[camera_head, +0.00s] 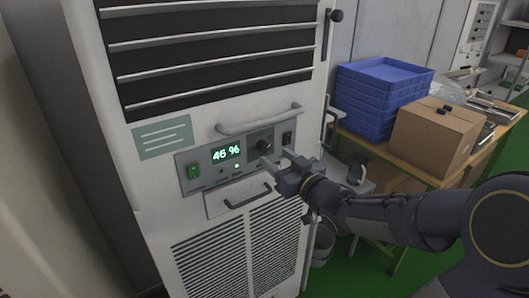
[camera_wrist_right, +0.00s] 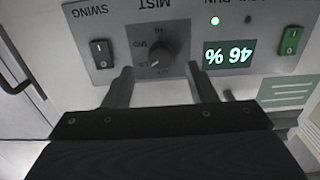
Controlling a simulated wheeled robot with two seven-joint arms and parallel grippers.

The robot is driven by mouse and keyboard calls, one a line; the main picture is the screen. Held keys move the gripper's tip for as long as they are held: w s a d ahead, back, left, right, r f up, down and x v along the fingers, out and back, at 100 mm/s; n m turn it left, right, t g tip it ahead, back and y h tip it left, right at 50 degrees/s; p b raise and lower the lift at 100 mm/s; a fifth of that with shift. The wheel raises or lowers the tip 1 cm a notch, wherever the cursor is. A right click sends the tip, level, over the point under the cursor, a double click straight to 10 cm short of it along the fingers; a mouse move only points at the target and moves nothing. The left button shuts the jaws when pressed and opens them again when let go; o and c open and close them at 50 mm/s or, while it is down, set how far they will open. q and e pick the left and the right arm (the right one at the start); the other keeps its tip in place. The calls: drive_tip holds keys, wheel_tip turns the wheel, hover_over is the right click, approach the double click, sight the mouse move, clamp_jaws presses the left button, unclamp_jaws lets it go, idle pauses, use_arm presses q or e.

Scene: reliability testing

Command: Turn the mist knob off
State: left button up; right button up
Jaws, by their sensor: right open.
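The mist knob (camera_head: 265,145) is a dark round dial on the grey control panel (camera_head: 205,171) of a tall white machine. In the right wrist view the knob (camera_wrist_right: 155,52) sits under the upside-down word MIST, with a light pointer mark towards its lower left. My right gripper (camera_head: 276,161) is open, just in front of the panel and slightly below the knob. In the wrist view its two fingers (camera_wrist_right: 162,80) lie to either side below the knob, apart from it as far as I can tell. My left gripper is not in view.
The panel also has a display reading 46 % (camera_head: 226,154), a green switch (camera_head: 194,171) and a black swing switch (camera_head: 287,138). A bar handle (camera_head: 260,118) runs above the panel and a drawer handle (camera_head: 247,196) below. Blue crates (camera_head: 378,98) and a cardboard box (camera_head: 436,138) stand right.

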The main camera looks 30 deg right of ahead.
sight(266, 149)
drive_tip(key=shift+w+a, duration=0.2)
drive_tip(key=shift+w, duration=2)
drive_tip(key=c, duration=1)
drive_tip(key=shift+o, duration=0.2)
drive_tip(key=shift+f+n+b, duration=0.1)
drive_tip(key=shift+n+b, duration=0.3)
drive_tip(key=shift+b, duration=0.25)
drive_tip(key=n+b, duration=0.6)
drive_tip(key=b, duration=0.1)
drive_tip(key=shift+f+n+b, duration=0.1)
drive_tip(key=shift+n+b, duration=0.2)
drive_tip(key=shift+b, duration=0.05)
drive_tip(key=shift+n+b, duration=0.9)
drive_tip(key=shift+n, duration=0.3)
drive_tip(key=shift+d+n+b, duration=0.1)
drive_tip(key=shift+n+b, duration=0.5)
drive_tip(key=shift+n, duration=0.5)
drive_tip(key=shift+r, duration=0.2)
